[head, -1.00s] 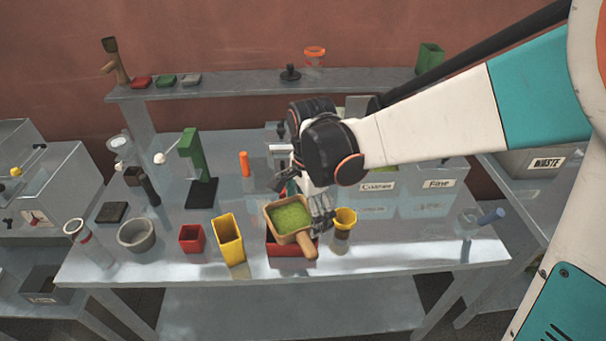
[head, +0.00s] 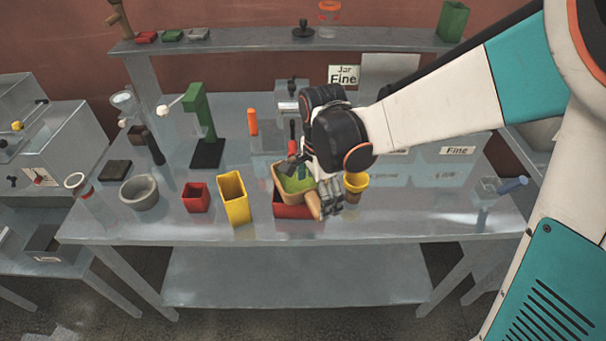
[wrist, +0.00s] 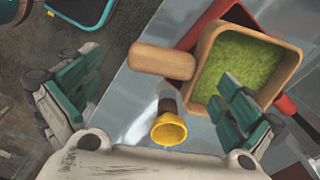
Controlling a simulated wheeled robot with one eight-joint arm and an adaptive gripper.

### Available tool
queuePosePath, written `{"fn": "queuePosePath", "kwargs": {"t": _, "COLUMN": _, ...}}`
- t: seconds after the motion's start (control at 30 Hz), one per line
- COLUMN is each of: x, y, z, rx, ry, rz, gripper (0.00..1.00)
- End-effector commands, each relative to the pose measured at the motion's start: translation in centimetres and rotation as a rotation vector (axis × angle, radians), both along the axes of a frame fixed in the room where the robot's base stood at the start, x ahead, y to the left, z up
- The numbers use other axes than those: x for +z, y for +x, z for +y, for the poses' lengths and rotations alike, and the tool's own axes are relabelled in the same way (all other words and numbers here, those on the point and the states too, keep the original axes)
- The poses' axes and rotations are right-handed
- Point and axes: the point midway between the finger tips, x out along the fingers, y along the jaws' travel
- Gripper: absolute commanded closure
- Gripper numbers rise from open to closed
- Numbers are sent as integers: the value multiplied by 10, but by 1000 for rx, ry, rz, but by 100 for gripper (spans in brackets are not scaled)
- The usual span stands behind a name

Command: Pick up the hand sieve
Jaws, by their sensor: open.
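The hand sieve (head: 286,172) is a square tan wooden frame holding green powder, with a thick round wooden handle (wrist: 162,61). It sits over a red tray (head: 290,211) near the table's front edge, its handle pointing toward the front. My gripper (head: 326,198) is open and empty, above the sieve at the handle side and hiding part of the frame. In the wrist view, the sieve frame (wrist: 288,70) is at upper right. My open fingers (wrist: 160,72) lie on either side of the handle in the picture; I see no clear contact.
A tall yellow container (head: 235,198) and a red cup (head: 196,198) stand left. The table's front strip is clear.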

Motion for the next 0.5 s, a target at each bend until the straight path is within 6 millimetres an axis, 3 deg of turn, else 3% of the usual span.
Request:
{"fn": "queuePosePath", "kwargs": {"t": 0.23, "x": -37, "y": 4, "z": 3, "rx": 0, "ry": 0, "rz": 0, "gripper": 1}}
{"fn": "queuePosePath", "kwargs": {"t": 0.5, "x": -41, "y": 4, "z": 3, "rx": 0, "ry": 0, "rz": 0, "gripper": 1}}
